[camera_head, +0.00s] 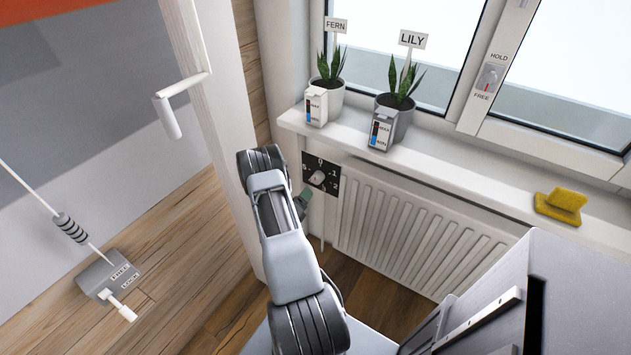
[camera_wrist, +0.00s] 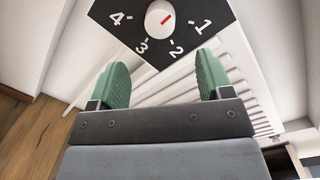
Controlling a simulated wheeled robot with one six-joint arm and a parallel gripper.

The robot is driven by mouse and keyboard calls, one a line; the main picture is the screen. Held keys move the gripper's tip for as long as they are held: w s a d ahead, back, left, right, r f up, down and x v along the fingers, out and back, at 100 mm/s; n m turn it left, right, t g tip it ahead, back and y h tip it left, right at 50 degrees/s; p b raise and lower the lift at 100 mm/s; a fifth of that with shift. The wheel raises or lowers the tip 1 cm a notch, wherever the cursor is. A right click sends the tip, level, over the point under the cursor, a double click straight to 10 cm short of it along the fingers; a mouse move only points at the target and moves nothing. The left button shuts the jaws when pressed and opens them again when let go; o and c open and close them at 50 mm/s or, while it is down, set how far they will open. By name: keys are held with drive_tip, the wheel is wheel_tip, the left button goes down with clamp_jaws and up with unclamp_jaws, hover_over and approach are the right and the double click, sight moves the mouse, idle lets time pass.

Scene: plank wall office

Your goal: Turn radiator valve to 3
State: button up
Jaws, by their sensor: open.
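The radiator valve is a round white knob (camera_wrist: 160,20) on a black dial plate (camera_wrist: 186,12) with white numbers. In the wrist view 4, 3, 2 and 1 show around its lower side; the plate's top is cut off. A short red mark on the knob slants to the upper right, not toward the 3. In the head view my arm hides most of the gripper.
The white radiator (camera_head: 410,235) stands under a windowsill (camera_head: 450,168) holding two potted plants and a yellow sponge (camera_head: 562,205). A white post (camera_head: 215,120) with a crank handle (camera_head: 172,105) is left of my arm. A grey cabinet (camera_head: 500,285) is at lower right.

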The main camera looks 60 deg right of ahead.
sight(315, 181)
drive_tip(key=d, duration=1)
drive_tip(key=shift+w+d, duration=0.35)
drive_tip(key=c, duration=0.9)
